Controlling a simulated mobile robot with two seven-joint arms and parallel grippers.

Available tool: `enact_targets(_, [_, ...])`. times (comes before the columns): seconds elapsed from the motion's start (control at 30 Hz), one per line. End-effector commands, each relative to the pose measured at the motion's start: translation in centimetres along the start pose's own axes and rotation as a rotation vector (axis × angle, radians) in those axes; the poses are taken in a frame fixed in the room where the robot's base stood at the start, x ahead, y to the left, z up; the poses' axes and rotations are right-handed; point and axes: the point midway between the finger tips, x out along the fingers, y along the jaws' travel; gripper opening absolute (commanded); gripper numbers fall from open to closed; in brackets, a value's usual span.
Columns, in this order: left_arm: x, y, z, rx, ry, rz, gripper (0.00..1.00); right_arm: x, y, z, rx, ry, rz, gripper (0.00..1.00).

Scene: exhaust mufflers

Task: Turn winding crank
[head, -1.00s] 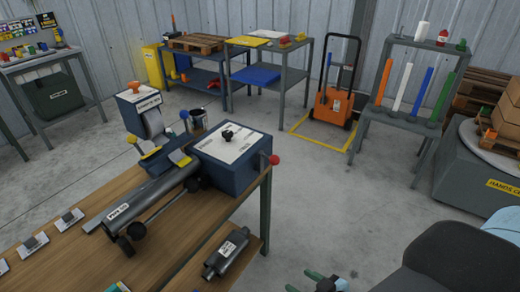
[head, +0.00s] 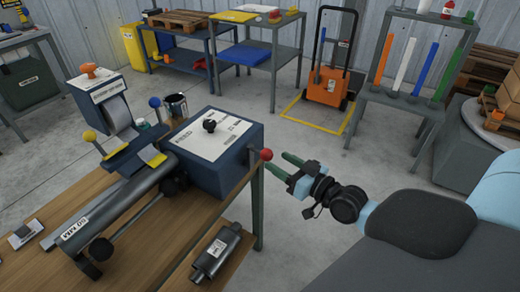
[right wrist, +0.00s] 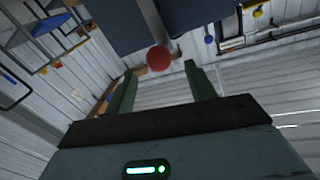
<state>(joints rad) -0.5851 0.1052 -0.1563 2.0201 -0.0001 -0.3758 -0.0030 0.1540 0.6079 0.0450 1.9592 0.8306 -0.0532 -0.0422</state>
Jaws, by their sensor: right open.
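The winding crank is on the right side of the blue machine box (head: 215,155) on the wooden bench. Its red ball knob (head: 266,155) sits at the end of a dark arm close to the box's side. My right gripper (head: 288,168) is open and empty, with its green fingers pointing left at the red knob. In the right wrist view the red knob (right wrist: 158,58) appears just beyond and between the two green fingertips (right wrist: 158,75). I cannot tell the exact gap; they look apart. My left gripper is not in view.
An orange stacker (head: 325,98) and a rack with coloured tubes (head: 415,105) stand behind on open floor.

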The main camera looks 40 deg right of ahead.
Motion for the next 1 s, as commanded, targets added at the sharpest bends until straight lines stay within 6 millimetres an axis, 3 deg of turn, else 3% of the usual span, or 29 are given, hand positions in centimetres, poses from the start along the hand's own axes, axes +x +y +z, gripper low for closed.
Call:
enact_targets(0.6, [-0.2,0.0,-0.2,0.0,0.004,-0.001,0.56,6.8,0.0,0.0,0.0,0.0,0.0,0.55])
enact_targets(1.0, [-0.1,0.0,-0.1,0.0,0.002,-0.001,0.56,7.6,0.0,0.1,0.0,-0.002,0.0,0.55])
